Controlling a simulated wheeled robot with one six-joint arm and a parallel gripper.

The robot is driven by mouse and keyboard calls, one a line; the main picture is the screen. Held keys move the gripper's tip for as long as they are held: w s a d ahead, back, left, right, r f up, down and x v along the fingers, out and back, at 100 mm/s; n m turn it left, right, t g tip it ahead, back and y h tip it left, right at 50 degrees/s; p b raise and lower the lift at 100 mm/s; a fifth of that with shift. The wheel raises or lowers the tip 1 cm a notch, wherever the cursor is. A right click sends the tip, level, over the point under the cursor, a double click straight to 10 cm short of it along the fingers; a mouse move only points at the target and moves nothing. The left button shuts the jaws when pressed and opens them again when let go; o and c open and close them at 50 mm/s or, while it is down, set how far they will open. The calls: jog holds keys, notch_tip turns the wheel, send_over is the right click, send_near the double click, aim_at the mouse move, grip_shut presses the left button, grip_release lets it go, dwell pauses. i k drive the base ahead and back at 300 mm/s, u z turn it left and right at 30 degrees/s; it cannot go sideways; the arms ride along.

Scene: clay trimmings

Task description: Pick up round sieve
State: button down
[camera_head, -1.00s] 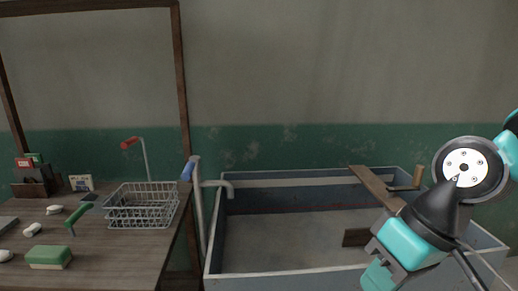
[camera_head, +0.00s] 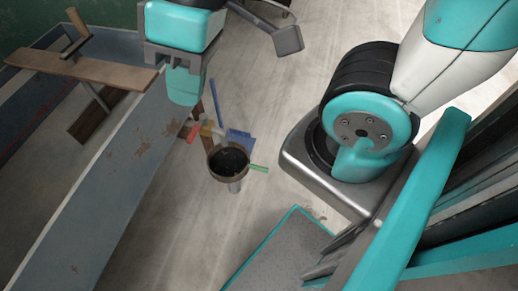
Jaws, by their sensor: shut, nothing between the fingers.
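My gripper (camera_head: 185,98) is at the upper middle of the head view. Its teal fingers point down and are together with nothing between them. A round thing with a brown rim (camera_head: 229,178) and a dark inside is below and to the right of the gripper, apart from it in the picture. It may be the round sieve, but I cannot tell for sure. A grey cylindrical part (camera_head: 235,187) shows beneath it. Small coloured handles and a blue piece (camera_head: 239,139) show close around its rim.
A blue-grey trough (camera_head: 100,190) with a rusty-marked wall fills the left. A wooden board (camera_head: 75,66) lies across its top. My base and arm take up the right. Bare pale floor (camera_head: 170,235) lies between.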

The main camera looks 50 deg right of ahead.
aim_at(230, 164)
jog(key=z, duration=0.5)
jog(key=k, duration=1.15)
jog(key=u, duration=0.7)
jog(key=i, duration=1.25)
jog(key=z, duration=0.6)
